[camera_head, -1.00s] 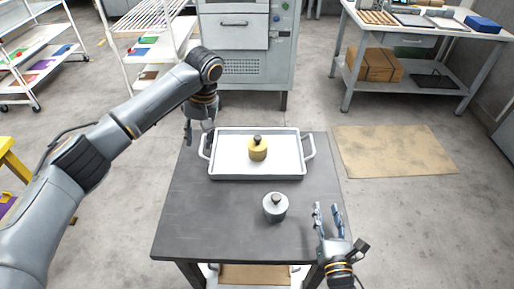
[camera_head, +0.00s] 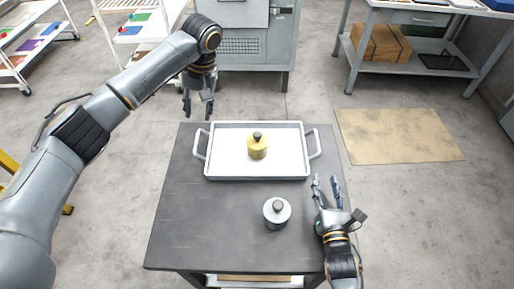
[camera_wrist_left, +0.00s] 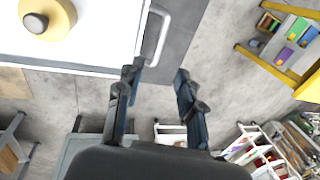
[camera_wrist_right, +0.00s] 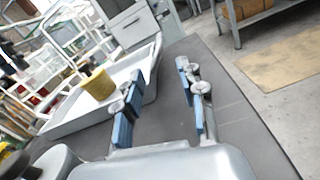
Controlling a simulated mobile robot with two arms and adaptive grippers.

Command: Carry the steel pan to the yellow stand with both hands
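The steel pan (camera_head: 230,166), a shallow white-looking tray with a handle on each short side, lies on a dark table. A yellow cylinder with a dark knob (camera_head: 257,150) stands in it. My left gripper (camera_head: 198,110) is open and empty, beyond the pan's back left corner. In the left wrist view the left handle (camera_wrist_left: 152,38) lies ahead and left of its fingers. My right gripper (camera_head: 325,182) is open and empty, just in front of the right handle (camera_head: 315,144). A yellow stand (camera_wrist_left: 280,66) holding coloured items shows in the left wrist view, and partly at the head view's left edge (camera_head: 8,163).
A grey cylinder with a knob (camera_head: 277,213) stands on the dark table (camera_head: 200,225), between the pan and the front edge. A grey cabinet (camera_head: 243,45) and white racks stand behind. Brown sheet (camera_head: 398,137) lies on the floor at right, with open floor around.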

